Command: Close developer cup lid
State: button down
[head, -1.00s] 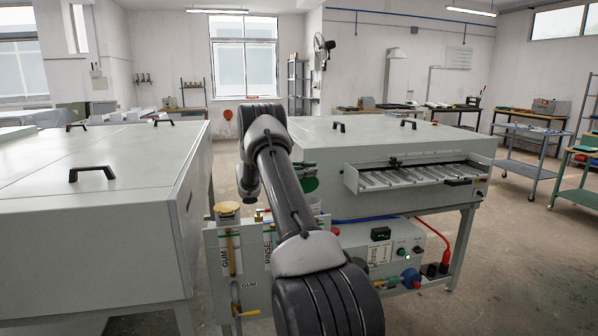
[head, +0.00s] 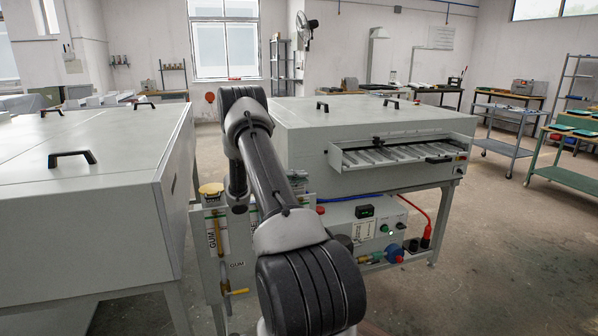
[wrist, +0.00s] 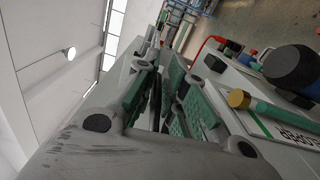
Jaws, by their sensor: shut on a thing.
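In the wrist view, my gripper (wrist: 160,85) has green-padded fingers drawn close together, with only a narrow dark gap between them. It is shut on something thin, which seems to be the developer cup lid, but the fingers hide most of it. Part of a label ending in "OPER" (wrist: 300,138) shows on the white panel right of the fingers. In the head view my arm covers the gripper, the developer cup and its lid, so I cannot tell the lid's angle.
The gum cup's yellow lid (head: 211,189) is at the left of the panel. The plate processor (head: 375,125) stands behind my arm, and a large grey cabinet (head: 95,170) stands left. A brass cap (wrist: 238,98) and a dark round knob (wrist: 292,68) are near the gripper. Floor at right is open.

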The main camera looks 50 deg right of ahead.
jog(key=shift+a+f, duration=0.15)
jog(key=shift+f, duration=0.6)
jog(key=c, duration=1.6)
grip_release()
jog(key=shift+s+f, duration=0.1)
jog(key=shift+o, duration=0.2)
notch_tip(320, 180, up, 10)
